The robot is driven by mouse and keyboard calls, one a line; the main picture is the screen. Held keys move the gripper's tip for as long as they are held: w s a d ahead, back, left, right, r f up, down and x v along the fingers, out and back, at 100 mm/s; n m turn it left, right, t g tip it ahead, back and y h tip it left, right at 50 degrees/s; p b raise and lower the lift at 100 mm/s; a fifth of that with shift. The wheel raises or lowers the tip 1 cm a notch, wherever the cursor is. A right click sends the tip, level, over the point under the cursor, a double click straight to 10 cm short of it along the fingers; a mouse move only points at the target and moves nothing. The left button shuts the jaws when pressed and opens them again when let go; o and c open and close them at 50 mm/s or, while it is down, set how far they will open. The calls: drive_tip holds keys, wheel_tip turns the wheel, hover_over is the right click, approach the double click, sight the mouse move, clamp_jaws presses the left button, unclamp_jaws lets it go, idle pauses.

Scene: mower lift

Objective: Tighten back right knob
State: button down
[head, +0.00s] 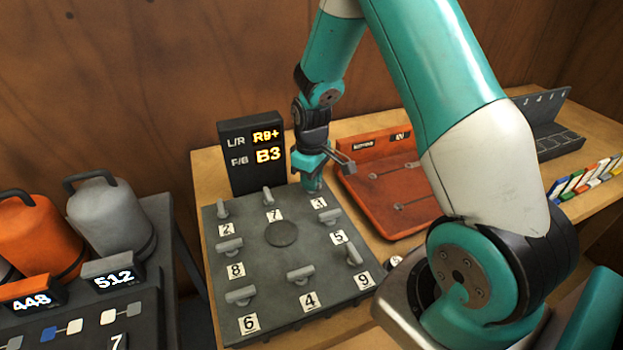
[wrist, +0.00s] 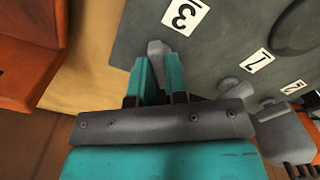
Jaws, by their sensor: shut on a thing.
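The grey plate (head: 282,234) carries several small grey knobs, each with a numbered white label. My gripper (head: 312,186) points down at the plate's back right corner, just behind label 3 (head: 319,202). In the wrist view my gripper (wrist: 160,75) has its two teal fingers shut on the grey back right knob (wrist: 157,47), beside label 3 (wrist: 185,15). The fingers hide part of this knob, and in the head view it is hidden by my gripper. A dark display (head: 251,152) behind the plate reads L/R R9+ and F/B B3.
An orange-red tray (head: 385,185) stands close right of my gripper. The knob by label 7 (head: 268,197) is to its left. Orange (head: 38,235) and grey (head: 110,215) canisters stand far left. Coloured blocks (head: 585,180) lie at the right edge.

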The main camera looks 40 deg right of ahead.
drive_tip(key=m, duration=0.3)
drive_tip(key=shift+m, duration=0.3)
drive_tip(key=shift+r+m, duration=0.1)
drive_tip(key=shift+m, duration=1.8)
drive_tip(key=c, duration=1.1)
unclamp_jaws()
drive_tip(key=shift+c, duration=0.2)
wheel_tip(320, 180, up, 17)
drive_tip(key=b, duration=0.2)
drive_tip(key=shift+r, duration=0.2)
